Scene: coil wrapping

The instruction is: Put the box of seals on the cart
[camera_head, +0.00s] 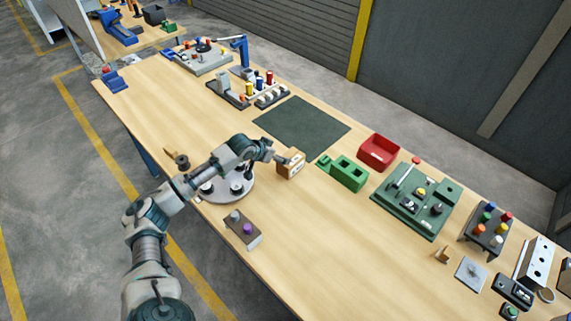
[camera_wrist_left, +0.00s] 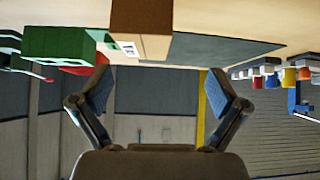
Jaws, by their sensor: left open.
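A small brown cardboard box (camera_head: 291,166) with a white label stands on the wooden workbench, just left of a green block; I take it to be the box of seals. My left gripper (camera_head: 279,158) is at the box's left side, its fingers hard to make out there. In the left wrist view, which is upside down, the open fingers of my left gripper (camera_wrist_left: 158,88) are spread apart and the box (camera_wrist_left: 143,32) is ahead of them, near the top edge. I cannot tell whether they touch it. I cannot make out a cart. My right gripper is out of view.
A dark green mat (camera_head: 303,126) lies behind the box. A green block (camera_head: 349,172), a red bin (camera_head: 379,151) and a green fixture board (camera_head: 417,201) stand to the right. A round grey plate (camera_head: 228,191) lies under my left arm.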

